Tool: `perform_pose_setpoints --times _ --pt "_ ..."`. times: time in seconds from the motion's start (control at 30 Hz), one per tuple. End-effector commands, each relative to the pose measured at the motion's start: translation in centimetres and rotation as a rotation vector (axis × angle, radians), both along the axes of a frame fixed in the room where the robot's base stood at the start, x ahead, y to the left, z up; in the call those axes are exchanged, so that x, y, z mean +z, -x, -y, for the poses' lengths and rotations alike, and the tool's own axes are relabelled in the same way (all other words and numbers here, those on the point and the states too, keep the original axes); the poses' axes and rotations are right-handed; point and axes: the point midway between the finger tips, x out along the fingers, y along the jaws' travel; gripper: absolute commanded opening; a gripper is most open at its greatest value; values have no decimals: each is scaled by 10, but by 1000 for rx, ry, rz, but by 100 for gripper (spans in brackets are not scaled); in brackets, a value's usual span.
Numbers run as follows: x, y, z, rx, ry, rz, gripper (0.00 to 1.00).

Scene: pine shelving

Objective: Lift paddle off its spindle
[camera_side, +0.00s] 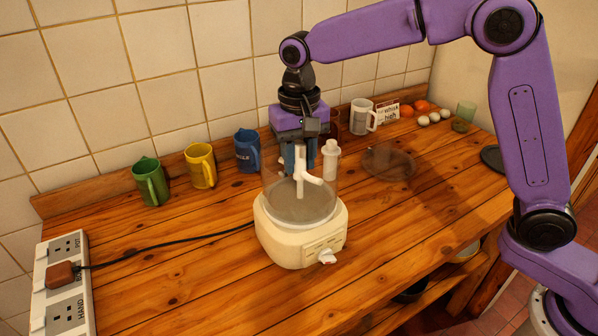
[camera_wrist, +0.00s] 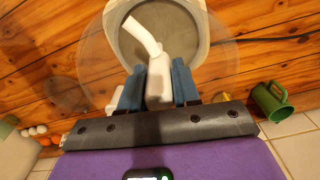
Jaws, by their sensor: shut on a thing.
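A cream food mixer (camera_side: 300,235) stands on the wooden counter with a clear bowl (camera_side: 270,190) on top. The white paddle (camera_side: 301,180) has an upright stem and a bent arm, and it shows inside the bowl's outline. My gripper (camera_side: 299,158) points down over the bowl, with its blue fingers shut on the paddle's stem. In the wrist view the paddle (camera_wrist: 143,38) sticks out beyond the blue fingers (camera_wrist: 158,88), over the pale round bowl base (camera_wrist: 119,45). I cannot tell whether the paddle's lower end still touches the spindle, which is hidden.
Green (camera_side: 150,181), yellow (camera_side: 201,166) and blue (camera_side: 247,151) mugs line the wall at left. A white mug (camera_side: 362,117), a clear lid (camera_side: 388,163), eggs (camera_side: 434,118) and oranges (camera_side: 421,106) are at right. A cord runs to the socket strip (camera_side: 62,280). The front counter is clear.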

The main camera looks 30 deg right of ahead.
Motion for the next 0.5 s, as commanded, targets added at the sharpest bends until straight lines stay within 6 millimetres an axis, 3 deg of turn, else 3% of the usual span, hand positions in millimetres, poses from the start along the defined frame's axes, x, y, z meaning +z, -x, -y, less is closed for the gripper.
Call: perform_pose_setpoints --times 0.5 --pt "97 -1 0 -1 -1 4 0"
